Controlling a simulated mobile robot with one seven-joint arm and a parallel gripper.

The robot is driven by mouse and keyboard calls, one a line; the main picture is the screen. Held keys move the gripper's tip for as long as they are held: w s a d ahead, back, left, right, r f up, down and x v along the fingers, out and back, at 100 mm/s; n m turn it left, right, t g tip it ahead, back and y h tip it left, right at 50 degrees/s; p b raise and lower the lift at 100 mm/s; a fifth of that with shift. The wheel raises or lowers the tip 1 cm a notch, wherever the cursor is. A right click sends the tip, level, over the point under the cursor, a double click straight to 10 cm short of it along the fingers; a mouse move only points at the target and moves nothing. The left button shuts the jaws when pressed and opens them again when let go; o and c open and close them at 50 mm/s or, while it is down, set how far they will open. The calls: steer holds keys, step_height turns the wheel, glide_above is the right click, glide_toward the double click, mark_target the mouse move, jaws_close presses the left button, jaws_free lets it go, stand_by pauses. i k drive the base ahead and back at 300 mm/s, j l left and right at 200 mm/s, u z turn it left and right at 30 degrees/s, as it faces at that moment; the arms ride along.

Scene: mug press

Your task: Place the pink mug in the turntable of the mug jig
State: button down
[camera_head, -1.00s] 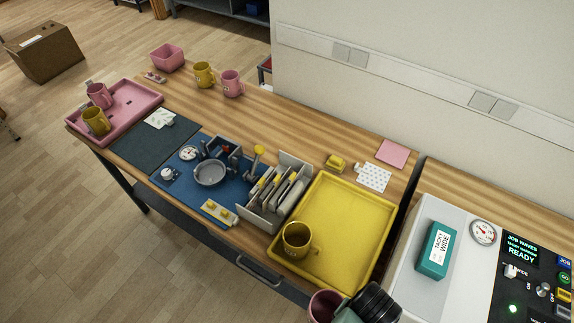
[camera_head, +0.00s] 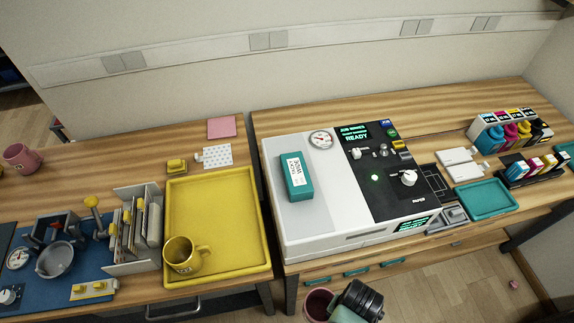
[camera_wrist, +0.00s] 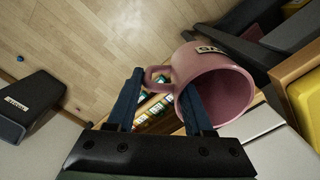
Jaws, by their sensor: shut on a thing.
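A pink mug (camera_head: 318,303) shows at the bottom edge of the head view, beside my gripper (camera_head: 350,301), out in front of the benches. In the wrist view my gripper (camera_wrist: 161,86) is shut on the pink mug (camera_wrist: 212,66). One finger overlaps the mug's open mouth and the handle lies between the fingers. A small label shows on the mug's side. The mug is tilted in this view. The jig's grey round turntable (camera_head: 55,259) is on a blue mat (camera_head: 80,295) at the far left, well away from the mug, and looks empty.
A yellow tray (camera_head: 215,205) holds a yellow mug (camera_head: 182,256). A grey rack (camera_head: 137,228) stands between tray and turntable. Another pink mug (camera_head: 22,158) stands at the far left. A white press (camera_head: 310,225) with a teal box (camera_head: 296,177) fills the middle bench.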

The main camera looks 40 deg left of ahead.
mark_target(56, 267)
steer(key=k+j+z, duration=1.15)
steer(key=k, duration=0.25)
steer(key=k+j, duration=0.25)
steer(key=k, duration=0.15)
steer(key=k+j+z, duration=0.15)
steer(key=k, duration=0.25)
